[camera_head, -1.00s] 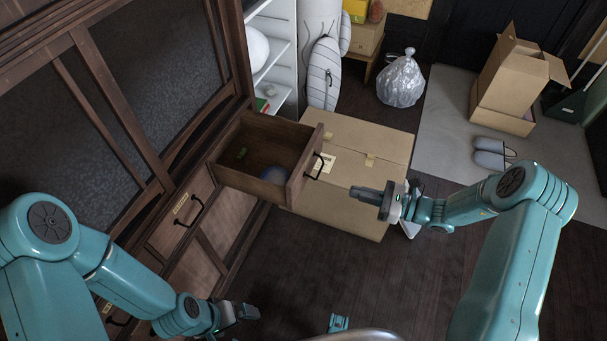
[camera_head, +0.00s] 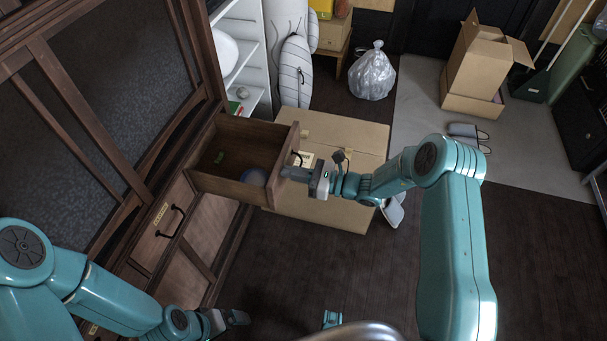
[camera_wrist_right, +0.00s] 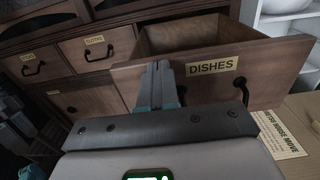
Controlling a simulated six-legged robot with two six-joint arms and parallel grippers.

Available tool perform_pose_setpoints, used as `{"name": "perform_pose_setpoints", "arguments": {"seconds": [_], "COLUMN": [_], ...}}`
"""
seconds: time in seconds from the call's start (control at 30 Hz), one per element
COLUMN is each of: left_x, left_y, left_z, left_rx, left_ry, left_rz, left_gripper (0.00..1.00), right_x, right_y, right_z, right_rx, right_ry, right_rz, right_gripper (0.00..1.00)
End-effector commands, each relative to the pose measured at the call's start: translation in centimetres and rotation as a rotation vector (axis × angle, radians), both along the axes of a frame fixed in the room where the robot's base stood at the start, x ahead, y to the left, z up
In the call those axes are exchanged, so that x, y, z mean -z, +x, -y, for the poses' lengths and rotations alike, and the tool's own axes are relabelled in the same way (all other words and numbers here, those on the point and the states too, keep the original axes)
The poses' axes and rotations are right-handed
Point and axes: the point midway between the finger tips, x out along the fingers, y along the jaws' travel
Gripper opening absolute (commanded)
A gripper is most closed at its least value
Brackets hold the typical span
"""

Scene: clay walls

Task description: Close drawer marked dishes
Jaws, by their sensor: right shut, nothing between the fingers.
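The drawer marked DISHES stands pulled out from the dark wooden cabinet; its side and inside show in the head view (camera_head: 225,187). Its front with the label shows in the right wrist view (camera_wrist_right: 214,78). A small green thing and a rounded bluish thing lie inside. Its dark handle (camera_wrist_right: 242,90) is just right of my fingers in the wrist view. My right gripper (camera_head: 285,172) is shut and empty, its tips at the drawer front; I cannot tell whether they touch it. My left gripper (camera_head: 238,317) is low in front of the cabinet; its jaws are too small to read.
A cardboard box (camera_head: 345,135) stands right beside and behind the open drawer. Other labelled drawers, one with a handle (camera_head: 172,220), are closed on the cabinet. A plastic bag (camera_head: 371,75) and an open carton (camera_head: 480,65) stand farther back. The floor at right front is clear.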

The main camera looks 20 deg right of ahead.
Motion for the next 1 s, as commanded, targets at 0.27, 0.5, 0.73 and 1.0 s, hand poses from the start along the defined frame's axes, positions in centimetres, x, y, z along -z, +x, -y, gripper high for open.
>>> {"name": "perform_pose_setpoints", "arguments": {"seconds": [0.27,0.5,0.73,1.0], "left_x": [0.0,0.4,2.0,5.1], "left_y": [0.0,0.0,0.0,0.0], "left_z": [0.0,0.0,0.0,0.0], "left_rx": [0.000,0.000,0.000,0.000], "left_ry": [0.000,0.000,0.000,0.000], "left_rz": [0.000,0.000,0.000,0.000], "left_gripper": [1.00,1.00,1.00,1.00], "right_x": [0.0,0.1,0.4,0.6], "right_y": [0.1,0.5,2.5,6.3], "right_z": [-0.2,-0.8,-4.0,-9.7], "right_rx": [0.000,-0.002,-0.005,-0.004], "right_ry": [0.000,0.000,-0.001,-0.001], "right_rz": [0.000,0.002,0.004,0.005], "right_gripper": [0.00,0.00,0.00,0.00]}}
